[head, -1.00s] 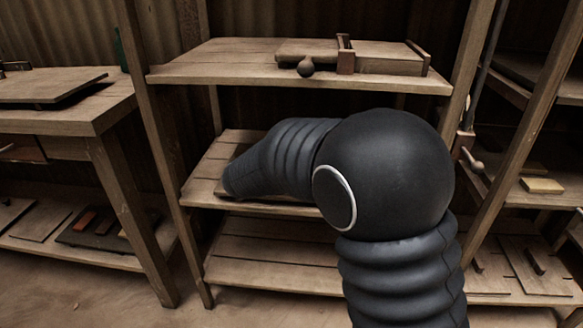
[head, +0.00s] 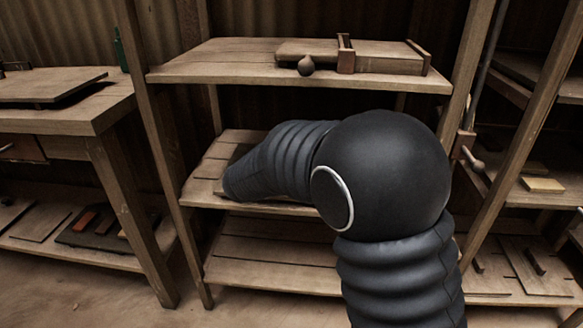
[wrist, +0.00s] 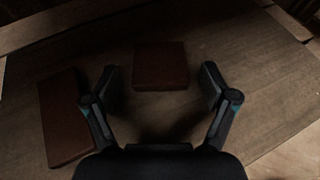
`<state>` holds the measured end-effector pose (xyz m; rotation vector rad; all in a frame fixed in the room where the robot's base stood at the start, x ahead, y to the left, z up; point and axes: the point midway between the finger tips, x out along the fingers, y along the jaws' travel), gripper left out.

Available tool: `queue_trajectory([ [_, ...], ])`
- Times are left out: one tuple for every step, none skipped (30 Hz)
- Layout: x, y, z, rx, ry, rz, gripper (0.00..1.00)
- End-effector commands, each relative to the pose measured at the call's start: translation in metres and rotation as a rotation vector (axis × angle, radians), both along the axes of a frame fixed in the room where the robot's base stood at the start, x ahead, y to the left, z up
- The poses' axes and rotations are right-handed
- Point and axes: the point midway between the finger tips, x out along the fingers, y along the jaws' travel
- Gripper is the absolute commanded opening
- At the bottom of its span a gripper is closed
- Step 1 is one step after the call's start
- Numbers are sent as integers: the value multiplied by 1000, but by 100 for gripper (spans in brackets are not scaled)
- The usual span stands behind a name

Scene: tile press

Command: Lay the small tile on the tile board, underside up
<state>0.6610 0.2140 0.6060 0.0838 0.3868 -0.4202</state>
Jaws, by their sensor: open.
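In the wrist view a small dark reddish-brown square tile (wrist: 161,65) lies flat on a wooden surface (wrist: 225,30). I cannot tell which face of it is up. My gripper (wrist: 159,80) is open and empty, with one finger to each side of the tile's near part and a gap on both sides. A longer tile of the same colour (wrist: 62,120) lies left of the left finger. I cannot tell whether the wooden surface is the tile board or bare shelf. In the head view my arm hides my gripper and both tiles.
My arm reaches into the middle shelf (head: 205,168), below an upper shelf (head: 210,72) holding a wooden press-like device (head: 390,60). Rack posts (head: 165,170) stand at both sides. A workbench (head: 95,115) is at left. A dark tray (head: 80,238) with several blocks sits under it.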

Motion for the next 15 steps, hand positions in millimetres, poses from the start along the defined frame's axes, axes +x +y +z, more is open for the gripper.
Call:
queue_trajectory([
  [0,0,4,0,0,0,85],
  [0,0,6,0,0,0,85],
  [-5,3,6,0,-1,2,85],
  [-9,5,7,1,-1,3,85],
  [-13,7,9,1,-2,2,85],
  [-19,10,12,1,-1,3,85],
  [-24,12,14,1,-2,4,85],
  [-30,15,17,2,-2,4,85],
  [-37,18,20,3,-2,3,85],
  [-42,21,22,1,-2,5,85],
  [-48,23,25,1,-2,5,85],
  [-55,25,28,2,-2,3,85],
  [-60,28,30,1,-2,4,85],
  [-64,31,32,1,-2,5,85],
  [-70,33,35,1,-2,4,85],
])
